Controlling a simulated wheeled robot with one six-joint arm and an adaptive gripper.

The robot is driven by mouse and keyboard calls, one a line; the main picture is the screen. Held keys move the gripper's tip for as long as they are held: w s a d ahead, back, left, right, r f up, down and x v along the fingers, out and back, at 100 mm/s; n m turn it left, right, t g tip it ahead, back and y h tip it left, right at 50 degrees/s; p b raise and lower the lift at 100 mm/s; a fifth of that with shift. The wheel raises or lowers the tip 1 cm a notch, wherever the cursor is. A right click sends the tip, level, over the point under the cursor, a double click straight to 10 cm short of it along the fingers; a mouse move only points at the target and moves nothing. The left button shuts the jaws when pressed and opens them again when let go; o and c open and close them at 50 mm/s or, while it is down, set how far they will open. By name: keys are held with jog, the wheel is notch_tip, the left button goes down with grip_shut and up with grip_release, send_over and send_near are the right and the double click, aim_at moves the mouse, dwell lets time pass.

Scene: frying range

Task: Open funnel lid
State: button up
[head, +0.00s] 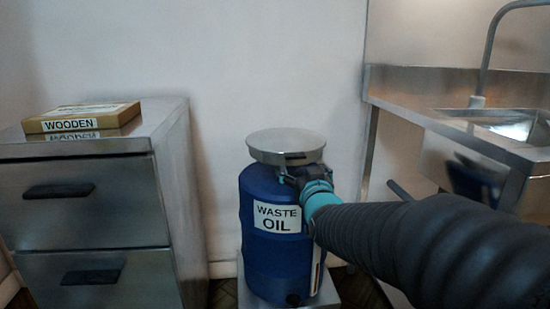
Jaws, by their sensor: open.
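A blue drum (257,250) labelled "WASTE OIL" stands on a low metal base. The round grey metal funnel lid (286,142) sits on top of it and lies flat, closed. My gripper (289,174) is just under the lid's front right edge, at the end of my black arm. Its fingers are small and dark here, partly hidden by the teal wrist, and appear empty. I cannot tell whether they touch the lid.
A steel drawer cabinet (85,200) with dark handles stands at left, with a box labelled "WOODEN" (82,117) on top. A steel sink counter (430,95) with a tap (490,50) is at right. A white wall (200,60) is close behind the drum.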

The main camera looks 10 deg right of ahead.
aim_at(296, 158)
jog(key=w, duration=0.8)
jog(key=shift+w+p, duration=0.2)
jog(key=shift+p, duration=0.1)
